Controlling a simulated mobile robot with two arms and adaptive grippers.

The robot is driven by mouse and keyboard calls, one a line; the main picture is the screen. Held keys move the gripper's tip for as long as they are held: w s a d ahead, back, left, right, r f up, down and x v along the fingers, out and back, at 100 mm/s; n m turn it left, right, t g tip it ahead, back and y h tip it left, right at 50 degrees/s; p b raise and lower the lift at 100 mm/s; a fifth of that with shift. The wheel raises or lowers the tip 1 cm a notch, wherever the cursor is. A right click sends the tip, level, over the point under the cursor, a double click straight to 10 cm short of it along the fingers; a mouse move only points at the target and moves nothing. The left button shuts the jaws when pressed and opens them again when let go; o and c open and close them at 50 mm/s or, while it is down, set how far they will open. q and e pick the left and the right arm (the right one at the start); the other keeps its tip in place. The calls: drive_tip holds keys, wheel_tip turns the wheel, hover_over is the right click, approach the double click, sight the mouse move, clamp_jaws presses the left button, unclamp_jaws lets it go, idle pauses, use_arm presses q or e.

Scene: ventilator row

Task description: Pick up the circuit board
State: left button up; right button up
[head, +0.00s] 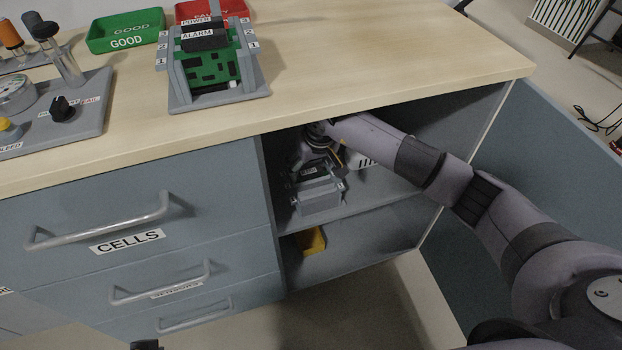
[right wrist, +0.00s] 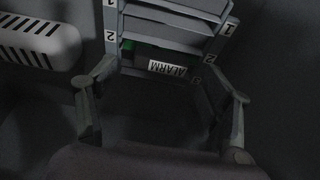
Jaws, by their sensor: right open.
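A grey rack (head: 318,196) with numbered slots stands on the upper shelf inside the open cabinet. A dark part labelled ALARM (right wrist: 168,69) sits in it in the right wrist view, with a sliver of green board (right wrist: 128,46) beside it. Most of this circuit board is hidden in shadow. My right gripper (right wrist: 164,103) is open, its fingers apart on either side of the board's labelled end, with nothing visibly clamped. In the head view my right arm reaches into the cabinet and partly covers the board.
On the worktop, another rack (head: 262,90) holds green boards labelled POWER and ALARM. Green GOOD (head: 126,42) and red (head: 188,12) trays stand behind it. A yellow object (head: 310,240) lies on the lower shelf. A white slotted object (right wrist: 38,42) stands beside the cabinet rack.

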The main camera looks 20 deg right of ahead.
drive_tip(key=shift+f, duration=0.6)
drive_tip(key=c, duration=1.2)
